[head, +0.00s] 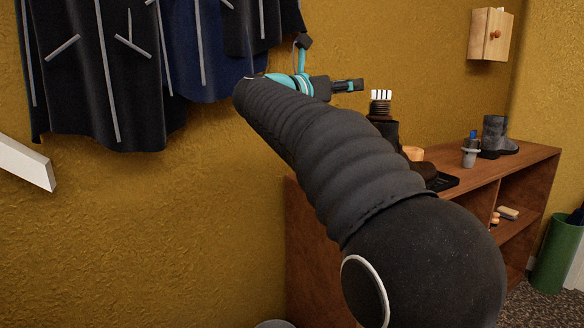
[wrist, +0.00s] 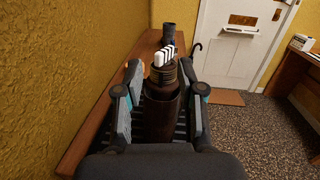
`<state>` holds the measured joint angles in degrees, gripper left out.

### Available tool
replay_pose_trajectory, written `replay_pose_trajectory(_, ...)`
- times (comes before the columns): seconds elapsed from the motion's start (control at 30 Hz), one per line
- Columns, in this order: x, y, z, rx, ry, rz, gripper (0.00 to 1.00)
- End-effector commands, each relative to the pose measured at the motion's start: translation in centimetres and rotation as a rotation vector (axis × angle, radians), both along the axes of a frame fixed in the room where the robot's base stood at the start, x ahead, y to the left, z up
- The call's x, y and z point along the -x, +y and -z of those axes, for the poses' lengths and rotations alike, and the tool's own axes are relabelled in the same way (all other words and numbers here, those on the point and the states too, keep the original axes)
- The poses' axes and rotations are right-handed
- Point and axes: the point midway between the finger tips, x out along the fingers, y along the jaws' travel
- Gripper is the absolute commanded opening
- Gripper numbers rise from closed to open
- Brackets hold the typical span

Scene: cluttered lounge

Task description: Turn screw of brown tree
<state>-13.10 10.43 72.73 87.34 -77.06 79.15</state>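The brown tree (head: 384,131) stands upright on the wooden shelf unit, partly hidden behind my arm in the head view. It has a dark brown body, a ribbed screw-like neck (head: 381,107) and a white, striped top (head: 381,95). In the wrist view the brown body (wrist: 161,112) shows between my fingers, with the ribbed neck (wrist: 163,76) and white top (wrist: 164,55) above it. My gripper (head: 360,86) is just left of the top in the head view. In the wrist view my gripper (wrist: 160,92) is open, with a visible gap on both sides of the tree.
The wooden shelf unit (head: 528,160) also holds a grey boot (head: 496,133), a grey cup (head: 470,157) and a black tray (head: 444,182). Dark coats (head: 90,80) hang on the yellow wall at left. A wooden wall cabinet (head: 490,35) is at upper right, a green bin (head: 552,255) below.

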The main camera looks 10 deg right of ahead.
Motion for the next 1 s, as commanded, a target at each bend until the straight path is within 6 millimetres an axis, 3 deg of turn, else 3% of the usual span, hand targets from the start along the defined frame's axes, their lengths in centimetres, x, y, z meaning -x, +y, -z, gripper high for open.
replay_pose_trajectory(0.2, -0.1, 0.4, -2.7, 0.191, 0.101, -0.124, 0.39)
replay_pose_trajectory(0.5, 0.1, 2.4, -4.9, 0.490, 0.273, -0.290, 0.39)
replay_pose_trajectory(0.77, 0.8, 5.1, -4.9, 0.762, 0.440, -0.419, 0.39)
replay_pose_trajectory(1.0, 2.1, 7.8, -3.1, 1.019, 0.608, -0.530, 0.39)
